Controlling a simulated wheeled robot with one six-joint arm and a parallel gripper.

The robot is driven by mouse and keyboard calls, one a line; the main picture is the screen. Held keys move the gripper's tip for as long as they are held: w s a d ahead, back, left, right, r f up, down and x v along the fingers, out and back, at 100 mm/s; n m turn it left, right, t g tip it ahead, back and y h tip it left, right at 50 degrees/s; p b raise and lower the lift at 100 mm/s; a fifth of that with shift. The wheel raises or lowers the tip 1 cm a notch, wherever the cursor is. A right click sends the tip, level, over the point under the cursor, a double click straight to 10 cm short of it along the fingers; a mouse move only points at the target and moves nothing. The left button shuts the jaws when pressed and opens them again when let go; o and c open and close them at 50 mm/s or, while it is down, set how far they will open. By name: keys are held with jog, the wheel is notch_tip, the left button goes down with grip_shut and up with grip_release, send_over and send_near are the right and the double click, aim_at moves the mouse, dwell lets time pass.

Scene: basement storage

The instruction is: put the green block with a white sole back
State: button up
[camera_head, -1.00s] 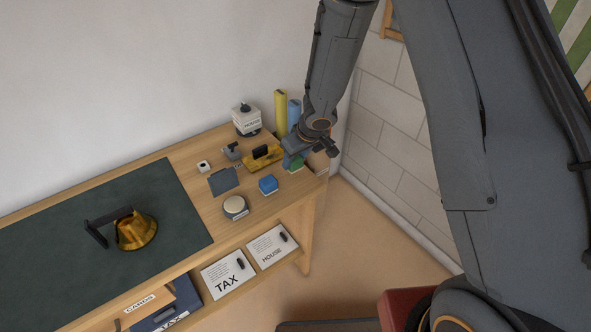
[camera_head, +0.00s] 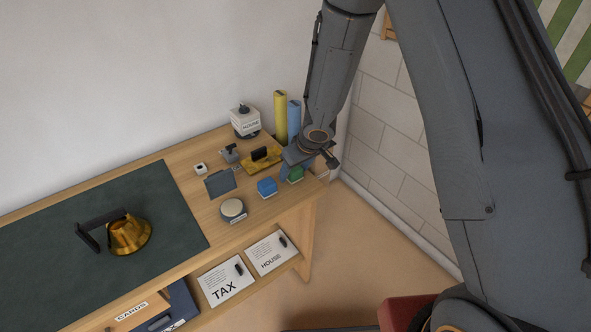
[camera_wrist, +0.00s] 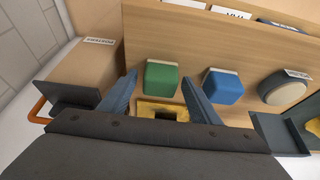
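The green block (camera_head: 296,174) stands on the right end of the wooden desk, partly hidden by my gripper in the head view. In the wrist view the green block (camera_wrist: 161,80) shows a pale sole along its far edge. My gripper (camera_wrist: 160,84) is open, with one blue-grey finger on each side of the block and gaps showing between. It also shows in the head view (camera_head: 292,172), over the desk's right end. I cannot tell whether any finger touches the block.
A blue block (camera_wrist: 223,85) and a round pale-topped tin (camera_wrist: 283,91) stand to the right in the wrist view. A yellow block with a black handle (camera_head: 262,160), a grey plate (camera_head: 220,183) and yellow and blue cylinders (camera_head: 281,115) are close by. A kettle-like brass object (camera_head: 128,236) stands on the dark mat.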

jog(key=shift+r, duration=0.15)
jog(key=s+d+r+m+h+p, duration=0.2)
jog(key=s+d+r+p, duration=0.15)
jog(key=d+r, duration=0.55)
jog(key=s+d+r+m+h+p, duration=0.1)
jog(key=s+d+r+m+p, duration=0.3)
jog(key=r, duration=0.8)
jog(key=s+d+r, duration=0.2)
jog(key=s, duration=0.5)
jog(key=s+d+r+g, duration=0.1)
jog(key=s+d+r, duration=0.1)
jog(key=s, duration=0.6)
jog(key=shift+r+m+g+b, duration=0.3)
jog(key=shift+r+m+b, duration=0.05)
jog(key=shift+m+b, duration=0.1)
